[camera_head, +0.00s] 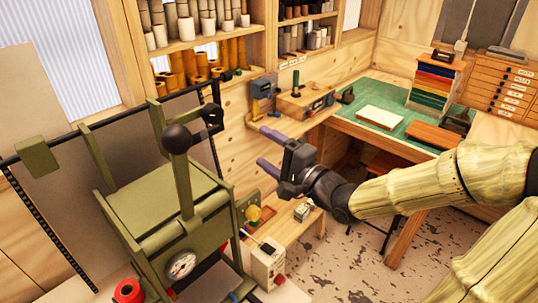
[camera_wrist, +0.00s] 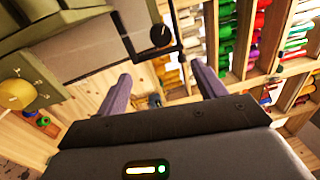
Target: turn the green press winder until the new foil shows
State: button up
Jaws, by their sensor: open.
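The green press (camera_head: 165,215) stands at the left in the head view, with a tall lever and a round gauge. A black crank with a ball knob (camera_head: 212,113), seemingly the winder, sits at its upper right; the knob also shows in the wrist view (camera_wrist: 161,36), beyond my fingertips and slightly above the middle. My gripper (camera_head: 268,149) is open and empty, to the right of the press and apart from the crank. Its two purple fingers frame a gap in the wrist view (camera_wrist: 160,75). I cannot tell which foil is on the press.
Shelves of foil rolls (camera_wrist: 265,30) line the wall behind. A small wooden bench (camera_head: 290,240) with a control box (camera_head: 268,262) stands below my gripper. A green-topped desk (camera_head: 385,110) is at the right. A red roll (camera_head: 128,290) lies at the lower left.

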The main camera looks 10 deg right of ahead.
dwell(0.3)
jog(key=n+p, duration=0.3)
jog(key=n, duration=0.3)
jog(key=w+r+n+g+p, duration=0.1)
jog(key=n+p, duration=0.2)
jog(key=n, duration=0.3)
jog(key=w+d+r+n+g+y+p, duration=0.1)
jog(key=n+p, duration=0.2)
jog(key=n, duration=0.4)
jog(key=p, duration=0.7)
send_near(218, 115)
jog(key=x, duration=0.9)
jog(key=shift+w+a+r, duration=0.1)
jog(key=shift+w+a, duration=0.35)
jog(key=shift+w, duration=0.15)
